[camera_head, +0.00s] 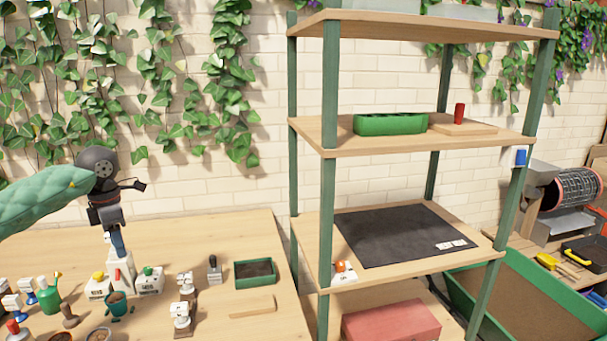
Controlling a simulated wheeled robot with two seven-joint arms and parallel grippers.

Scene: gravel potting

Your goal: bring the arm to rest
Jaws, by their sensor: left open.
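My left arm comes in from the left in a green padded sleeve. Its dark wrist hangs over the wooden table (230,225), and my left gripper (117,245) points down above the crowded front part of the table. The gripper is open. A white item (120,272) stands right under or behind the fingertips; I cannot tell whether they touch it. I see nothing held. My right gripper is not in view.
Small labelled boxes (150,281), a green pot (117,304) and a green soil tray (255,272) stand on the table. A green-posted shelf (329,200) rises at the right, holding a green planter (390,123) and a black mat (400,235). The table's back is clear.

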